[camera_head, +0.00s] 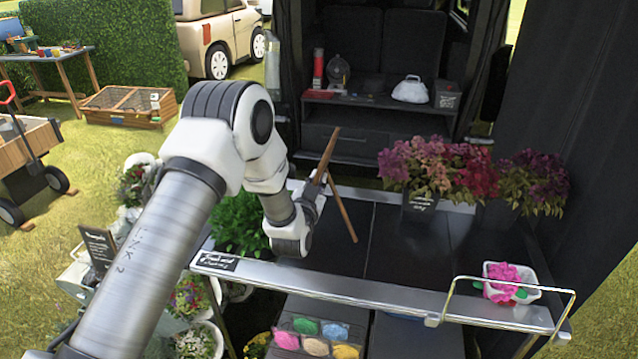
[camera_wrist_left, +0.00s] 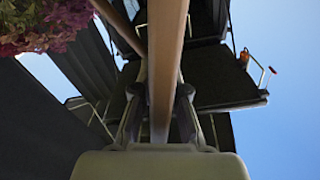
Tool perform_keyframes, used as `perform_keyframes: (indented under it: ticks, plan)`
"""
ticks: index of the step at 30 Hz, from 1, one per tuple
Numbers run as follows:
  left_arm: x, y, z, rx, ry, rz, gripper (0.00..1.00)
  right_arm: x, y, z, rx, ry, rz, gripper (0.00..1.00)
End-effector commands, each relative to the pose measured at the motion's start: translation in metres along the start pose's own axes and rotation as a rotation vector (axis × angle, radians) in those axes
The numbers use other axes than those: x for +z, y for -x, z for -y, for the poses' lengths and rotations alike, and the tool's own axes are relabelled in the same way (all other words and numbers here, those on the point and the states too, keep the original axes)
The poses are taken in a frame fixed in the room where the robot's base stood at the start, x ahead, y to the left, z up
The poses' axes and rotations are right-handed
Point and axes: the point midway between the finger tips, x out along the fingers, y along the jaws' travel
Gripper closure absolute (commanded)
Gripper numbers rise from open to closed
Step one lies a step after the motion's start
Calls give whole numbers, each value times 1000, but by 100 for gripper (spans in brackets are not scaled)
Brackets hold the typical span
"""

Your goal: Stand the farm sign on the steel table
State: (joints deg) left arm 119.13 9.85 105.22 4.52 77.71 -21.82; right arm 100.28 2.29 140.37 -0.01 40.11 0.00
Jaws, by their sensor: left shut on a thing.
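The farm sign (camera_head: 342,210) shows as two thin brown wooden bars that meet near my left gripper (camera_head: 317,188). Its face is not visible from here. One bar leans up and right, the other slants down and right over the dark tabletop. My left gripper is shut on the sign. In the left wrist view a wooden bar (camera_wrist_left: 166,60) runs between the fingers of the left gripper (camera_wrist_left: 159,112). The steel table (camera_head: 400,302) has a dark top and a shiny metal front edge. I cannot tell whether the sign touches it. My right gripper is not in view.
Potted pink and purple flowers (camera_head: 430,168) stand at the table's back right. A white basket with a pink flower (camera_head: 507,277) sits at the right front, near a wire rail. Leafy green plants (camera_head: 243,222) stand at the left. The middle of the tabletop is clear.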

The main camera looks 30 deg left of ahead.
Motion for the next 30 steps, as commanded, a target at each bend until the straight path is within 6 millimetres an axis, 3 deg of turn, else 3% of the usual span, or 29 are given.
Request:
perform_keyframes:
  ticks: [3,8,20,21,23,30]
  plan:
    - [1,-12,1,0,-1,-2,100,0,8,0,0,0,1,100]
    - [28,-10,-7,0,-1,0,100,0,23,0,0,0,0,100]
    - [40,-10,-10,-1,1,-2,100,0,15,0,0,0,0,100]
    - [41,-9,-11,0,1,1,85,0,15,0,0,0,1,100]
    - [40,-9,-10,0,1,1,63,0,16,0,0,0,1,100]
    - [39,-9,-10,0,1,1,63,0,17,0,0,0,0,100]
